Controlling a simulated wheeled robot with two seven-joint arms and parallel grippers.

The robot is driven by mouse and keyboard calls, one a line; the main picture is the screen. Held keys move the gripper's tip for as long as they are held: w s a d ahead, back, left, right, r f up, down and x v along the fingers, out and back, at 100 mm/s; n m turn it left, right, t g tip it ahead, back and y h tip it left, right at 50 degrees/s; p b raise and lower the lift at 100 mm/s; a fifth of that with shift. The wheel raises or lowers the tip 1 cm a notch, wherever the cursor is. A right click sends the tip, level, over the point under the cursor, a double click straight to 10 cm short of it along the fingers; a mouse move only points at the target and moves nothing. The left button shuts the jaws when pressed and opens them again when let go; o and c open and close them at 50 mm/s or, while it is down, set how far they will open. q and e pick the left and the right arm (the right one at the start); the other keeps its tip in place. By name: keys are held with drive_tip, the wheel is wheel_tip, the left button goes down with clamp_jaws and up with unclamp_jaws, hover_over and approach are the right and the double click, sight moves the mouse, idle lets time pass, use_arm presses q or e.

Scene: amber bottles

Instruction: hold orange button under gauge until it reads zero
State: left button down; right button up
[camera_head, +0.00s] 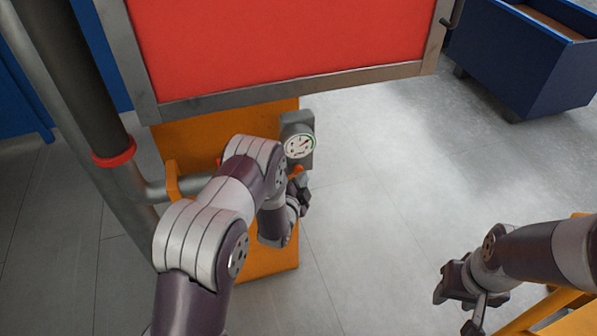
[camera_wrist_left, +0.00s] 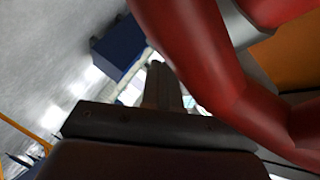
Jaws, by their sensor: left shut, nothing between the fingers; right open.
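The round white gauge (camera_head: 299,146) sits in a grey housing at the right edge of the orange stand; its needle is too small to read. A small orange part (camera_head: 296,172), which looks like the button, shows just below it, partly hidden by my left gripper. My left gripper (camera_head: 304,187) is close under the gauge; I cannot tell whether it touches the orange part. Its fingers (camera_wrist_left: 160,85) are shut and empty in the left wrist view, where the button does not clearly show. My right gripper (camera_head: 468,309) is open and empty at the lower right.
A large red curved part (camera_wrist_left: 225,75) passes very close to the left fingers in the wrist view. A red panel with a grey frame (camera_head: 290,82) overhangs the orange stand (camera_head: 270,262). A grey pipe (camera_head: 120,180) stands left. A blue bin (camera_head: 515,65) is at upper right.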

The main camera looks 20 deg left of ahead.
use_arm(q)
drive_tip(key=shift+w+a+b, duration=0.3)
drive_tip(key=shift+w, duration=0.1)
idle(1.6)
idle(1.9)
drive_tip(key=shift+s+d, duration=0.55)
drive_tip(key=shift+s, duration=0.2)
drive_tip(key=s+d, duration=0.1)
drive_tip(key=s+d+p, duration=0.1)
drive_tip(key=s, duration=0.2)
drive_tip(key=shift+s+d, duration=0.1)
drive_tip(key=shift+d, duration=0.3)
